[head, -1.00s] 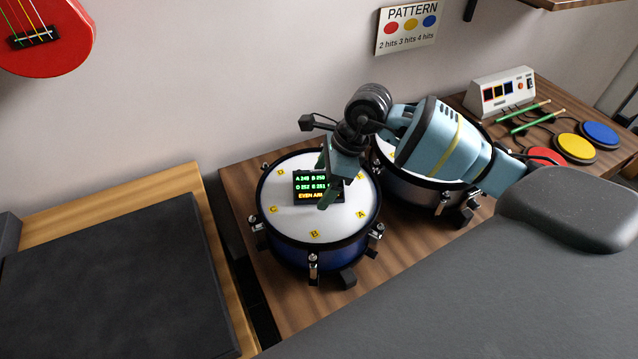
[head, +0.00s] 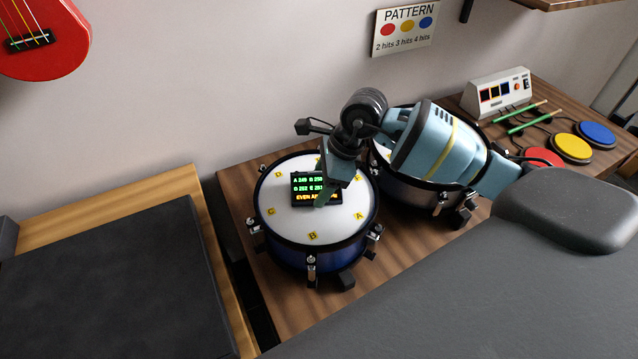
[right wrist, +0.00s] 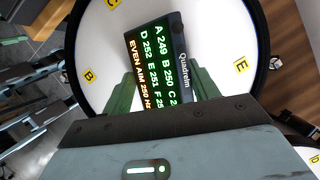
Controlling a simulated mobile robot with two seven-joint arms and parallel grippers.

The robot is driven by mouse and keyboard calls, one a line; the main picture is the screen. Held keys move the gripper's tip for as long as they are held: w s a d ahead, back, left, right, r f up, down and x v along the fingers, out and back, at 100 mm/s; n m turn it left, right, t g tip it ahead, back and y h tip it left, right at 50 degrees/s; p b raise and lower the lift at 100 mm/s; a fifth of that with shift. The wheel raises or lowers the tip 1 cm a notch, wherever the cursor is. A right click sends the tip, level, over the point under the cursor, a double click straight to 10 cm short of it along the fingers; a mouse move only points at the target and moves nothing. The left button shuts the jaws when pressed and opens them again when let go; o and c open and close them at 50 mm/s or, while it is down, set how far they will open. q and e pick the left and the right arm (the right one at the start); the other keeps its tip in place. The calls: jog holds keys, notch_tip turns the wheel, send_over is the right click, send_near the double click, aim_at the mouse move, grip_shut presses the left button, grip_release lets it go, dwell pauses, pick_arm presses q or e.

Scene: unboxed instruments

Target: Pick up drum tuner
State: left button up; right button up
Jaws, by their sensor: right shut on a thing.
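The drum tuner (head: 303,186) is a small black box with a lit display of green and orange text. It is at the middle of the white head of the front drum (head: 300,225), inside the ring of yellow letter tags. It also shows in the right wrist view (right wrist: 160,65), between the green fingers. My right gripper (head: 325,190) reaches down from the upper right and is shut on the tuner, covering its right side. I cannot tell whether the tuner touches the drum head. My left gripper is not in view.
A second drum (head: 445,190) stands behind my right arm. Red, yellow (head: 570,147) and blue pads, green sticks (head: 525,122) and a white control box (head: 497,93) lie at the table's right. A dark-topped bench (head: 110,280) stands at left, and a pattern sign hangs above.

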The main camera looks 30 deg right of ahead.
aim_at(314, 184)
jog(key=shift+r, duration=0.55)
notch_tip(314, 184, up, 2)
jog(key=shift+r, duration=0.1)
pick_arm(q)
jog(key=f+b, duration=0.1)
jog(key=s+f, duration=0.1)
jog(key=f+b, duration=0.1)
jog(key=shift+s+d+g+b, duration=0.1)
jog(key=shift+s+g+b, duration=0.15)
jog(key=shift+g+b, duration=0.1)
pick_arm(e)
jog(key=s+d+r, duration=0.1)
jog(key=s+d, duration=0.9)
jog(key=s, duration=0.2)
jog(key=shift+d+r, duration=0.25)
jog(key=shift+r, duration=0.1)
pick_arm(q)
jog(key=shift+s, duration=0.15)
